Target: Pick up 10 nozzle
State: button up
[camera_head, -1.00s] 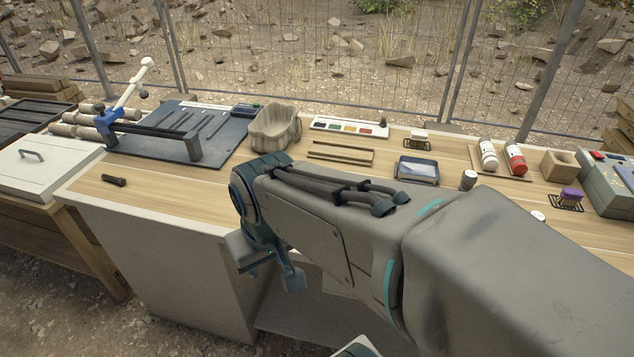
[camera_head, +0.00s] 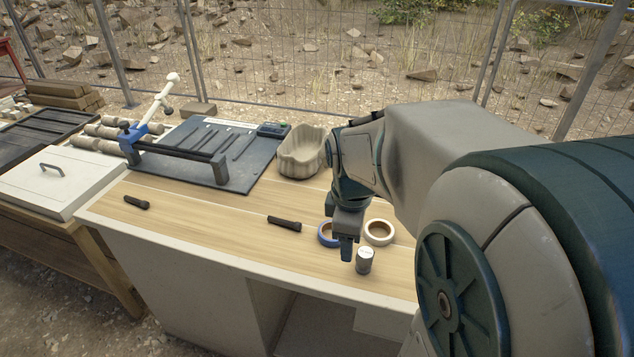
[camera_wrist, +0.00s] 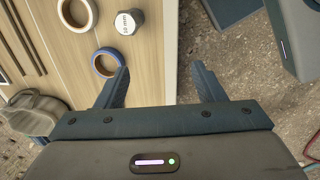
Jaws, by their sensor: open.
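A small grey cylinder with a pale, marked top (camera_head: 365,260) stands upright near the bench's front edge. It also shows in the wrist view (camera_wrist: 130,21), ahead and left of the fingers; its marking is too small to read surely, so I cannot be certain it is the 10 nozzle. My gripper (camera_head: 347,250) points down just left of the cylinder in the head view. In the wrist view my gripper (camera_wrist: 160,70) has its fingers spread, with only bench top and edge between them. The cylinder is outside the fingers.
A blue-rimmed ring (camera_head: 327,234) and a cream ring (camera_head: 378,232) lie close behind the cylinder. Two black handle-like pieces (camera_head: 285,223) (camera_head: 136,202) lie to the left. A pale basin (camera_head: 301,153) and a dark board (camera_head: 205,150) stand behind. The front left bench is mostly clear.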

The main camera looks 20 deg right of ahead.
aim_at(365, 252)
jog(key=w+d+f+n+g+y+p, duration=0.15)
jog(key=w+d+n, duration=0.4)
jog(key=n, duration=0.55)
jog(key=shift+t+h, duration=0.25)
jog(key=f, duration=0.6)
jog(key=f+b, duration=0.1)
jog(key=f, duration=0.2)
jog(key=shift+s+d, duration=0.1)
jog(key=shift+d, duration=0.3)
jog(key=f, duration=0.5)
jog(key=shift+s+d+f, duration=0.15)
jog(key=shift+s+f, duration=0.1)
jog(key=shift+s, duration=0.05)
jog(key=c, duration=1.1)
